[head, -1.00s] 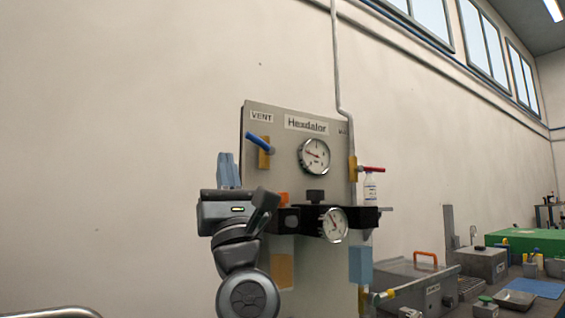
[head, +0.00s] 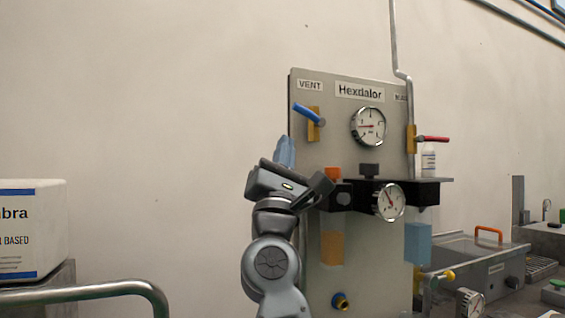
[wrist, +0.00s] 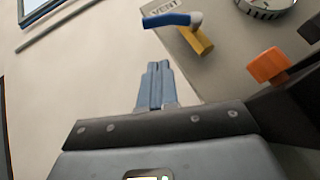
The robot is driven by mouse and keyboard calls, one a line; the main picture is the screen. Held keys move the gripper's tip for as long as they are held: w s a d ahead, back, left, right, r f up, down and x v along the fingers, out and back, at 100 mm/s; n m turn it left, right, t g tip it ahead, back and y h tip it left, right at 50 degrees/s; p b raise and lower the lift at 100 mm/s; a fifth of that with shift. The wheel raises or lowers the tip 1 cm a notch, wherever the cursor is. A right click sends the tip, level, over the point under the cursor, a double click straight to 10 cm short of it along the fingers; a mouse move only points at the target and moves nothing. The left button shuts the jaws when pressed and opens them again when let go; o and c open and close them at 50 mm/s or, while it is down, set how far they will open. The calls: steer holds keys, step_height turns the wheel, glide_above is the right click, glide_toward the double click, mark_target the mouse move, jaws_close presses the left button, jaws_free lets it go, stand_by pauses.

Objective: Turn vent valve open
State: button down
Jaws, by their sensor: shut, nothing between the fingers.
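The vent valve has a blue lever handle (head: 309,115) on a brass body (head: 314,131), below the VENT label at the panel's upper left. The lever points up and left from its pivot, out past the panel's left edge. In the wrist view the blue lever (wrist: 167,20) lies nearly level above the brass body (wrist: 196,41). My gripper (head: 285,148) has blue fingers shut together and empty, just below and left of the lever. In the wrist view its fingertips (wrist: 159,66) point up toward the lever, with a gap between them.
The panel (head: 345,90) carries a round gauge (head: 369,126), a red-handled valve (head: 432,139) and a black block (head: 430,193) with an orange knob (head: 332,174) and lower gauge (head: 388,202). A metal rail (head: 110,289) and white box (head: 30,230) stand left. Bare wall lies left of the panel.

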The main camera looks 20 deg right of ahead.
mark_target(308, 114)
steer(key=r+p, duration=0.1)
steer(key=d+r+p, duration=0.1)
steer(key=r+p, duration=0.1)
steer(key=r, duration=0.1)
steer(key=shift+s+d, duration=0.25)
steer(key=shift+d, duration=0.1)
